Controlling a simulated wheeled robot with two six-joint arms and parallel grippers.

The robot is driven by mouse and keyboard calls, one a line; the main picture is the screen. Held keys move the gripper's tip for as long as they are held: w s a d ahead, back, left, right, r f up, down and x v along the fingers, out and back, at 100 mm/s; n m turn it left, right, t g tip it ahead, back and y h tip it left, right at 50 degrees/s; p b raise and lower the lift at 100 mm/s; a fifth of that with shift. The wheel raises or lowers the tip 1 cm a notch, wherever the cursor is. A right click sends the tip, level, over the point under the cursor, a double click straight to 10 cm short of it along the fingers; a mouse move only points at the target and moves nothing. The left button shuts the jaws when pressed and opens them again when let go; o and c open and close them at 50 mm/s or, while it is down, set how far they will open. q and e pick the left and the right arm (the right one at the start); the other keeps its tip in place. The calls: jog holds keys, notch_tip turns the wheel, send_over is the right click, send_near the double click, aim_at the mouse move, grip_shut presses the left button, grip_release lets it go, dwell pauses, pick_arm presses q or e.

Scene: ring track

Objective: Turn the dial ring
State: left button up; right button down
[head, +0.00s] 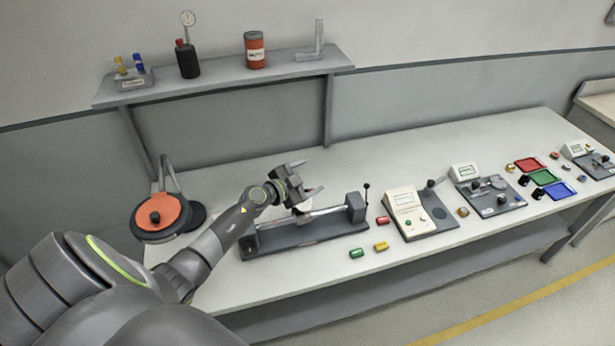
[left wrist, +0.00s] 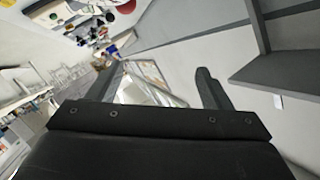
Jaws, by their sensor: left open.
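My left gripper (head: 306,177) is open and empty, above the grey bench fixture (head: 312,233) on the table. Its two fingers also show in the left wrist view (left wrist: 160,82), with nothing between them close by. The fixture has a silver rod along it and a dark block at its right end. A pale round part (head: 305,206) sits on the rod just below the gripper and is partly hidden by it. I cannot tell for sure whether this is the dial ring. The gripper appears apart from it. My right gripper is not in view.
An orange disc (head: 176,214) with a black knob stands left of my arm. A shelf (head: 225,77) with several items is behind. Red, yellow and green pieces lie right of the fixture, near a cream device (head: 404,201). The table behind the fixture is clear.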

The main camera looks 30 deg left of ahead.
aim_at(302, 205)
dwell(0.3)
pick_arm(q)
jog(key=shift+s+f+b, duration=0.1)
jog(key=shift+f+b, duration=0.1)
jog(key=shift+b, duration=0.15)
jog(key=s+b, duration=0.1)
jog(key=b, duration=0.1)
jog(key=s+d+f+t+b, duration=0.1)
jog(key=b, duration=0.1)
jog(key=t+b, duration=0.1)
jog(key=b, duration=0.1)
jog(key=shift+s+d+f+n+y, duration=0.2)
jog(key=shift+s+f+n+y, duration=0.1)
jog(key=shift+s+n+y, duration=0.1)
jog(key=s+d+f+n+y+b, duration=0.1)
jog(key=s+f+n+y+b, duration=0.25)
jog(key=s+b, duration=0.5)
jog(key=s+d+f+n+y+b, duration=0.1)
jog(key=s+f+n+y+b, duration=0.2)
jog(key=s+b, duration=0.55)
jog(key=shift+m+t+h, duration=0.25)
jog(key=shift+t+h, duration=0.05)
jog(key=shift+h, duration=0.05)
jog(key=w+a, duration=0.1)
jog(key=w, duration=0.5)
jog(key=w+a+p, duration=0.1)
jog(key=w, duration=0.5)
jog(key=w+a+f+p, duration=0.1)
jog(key=w, duration=0.5)
jog(key=shift+a, duration=0.3)
